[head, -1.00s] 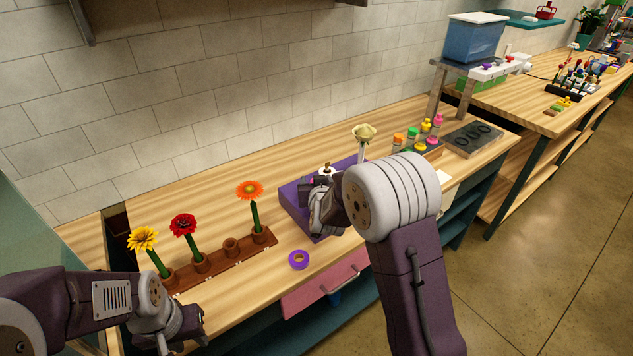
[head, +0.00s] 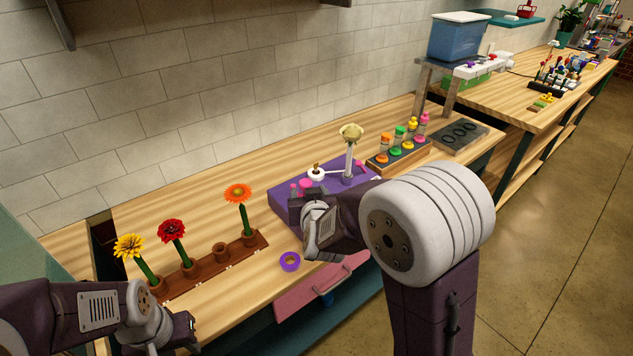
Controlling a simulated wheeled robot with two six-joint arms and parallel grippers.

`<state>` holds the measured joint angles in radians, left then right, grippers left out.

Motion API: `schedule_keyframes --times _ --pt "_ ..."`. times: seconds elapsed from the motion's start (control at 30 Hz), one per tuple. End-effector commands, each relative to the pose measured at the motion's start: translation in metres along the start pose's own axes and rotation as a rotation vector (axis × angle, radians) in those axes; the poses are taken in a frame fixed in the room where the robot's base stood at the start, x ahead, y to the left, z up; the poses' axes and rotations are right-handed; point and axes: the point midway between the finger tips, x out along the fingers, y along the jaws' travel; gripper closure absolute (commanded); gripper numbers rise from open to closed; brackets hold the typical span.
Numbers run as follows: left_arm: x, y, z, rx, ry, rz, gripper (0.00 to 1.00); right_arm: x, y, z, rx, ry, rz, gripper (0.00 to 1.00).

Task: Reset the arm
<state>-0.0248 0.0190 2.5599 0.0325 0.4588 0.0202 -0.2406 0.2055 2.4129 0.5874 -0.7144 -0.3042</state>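My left gripper (head: 186,330) is low at the left, in front of the brown flower rack (head: 208,267), pointing right. Its fingertips are too unclear to read.
The rack holds a yellow (head: 129,246), a red (head: 172,230) and an orange flower (head: 238,194); one cup (head: 221,252) is empty. A purple tape roll (head: 289,261) lies near the front edge. Several colourful bottles (head: 399,137) stand at the back right. A pink drawer (head: 318,290) is below.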

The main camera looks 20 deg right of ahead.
Motion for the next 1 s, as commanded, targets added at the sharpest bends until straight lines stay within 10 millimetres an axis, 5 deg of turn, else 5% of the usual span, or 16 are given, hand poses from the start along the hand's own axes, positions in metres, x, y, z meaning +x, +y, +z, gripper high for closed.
schedule_keyframes --times 0.3,0.43,0.57,0.73,0.83,1.0 --pt "0.0 0.0 0.0 0.0 0.0 0.0 0.64 0.001 0.003 -0.001 0.003 0.001 0.006 0.45" --pt "0.0 0.0 0.0 0.0 0.0 0.0 0.64 -0.007 0.039 -0.014 0.018 0.009 0.047 0.45" --pt "0.0 0.0 0.0 0.0 0.0 0.0 0.64 -0.032 0.033 0.06 -0.03 -0.304 -0.075 0.45" --pt "0.0 0.0 0.0 0.0 0.0 0.0 0.64 -0.1 0.036 0.158 -0.094 -0.753 -0.142 0.45" --pt "0.0 0.0 0.0 0.0 0.0 0.0 0.64 -0.135 0.044 0.191 -0.124 -0.943 -0.135 0.45" --pt "0.0 0.0 0.0 0.0 0.0 0.0 0.64 -0.162 0.051 0.208 -0.114 -1.077 -0.106 0.45"
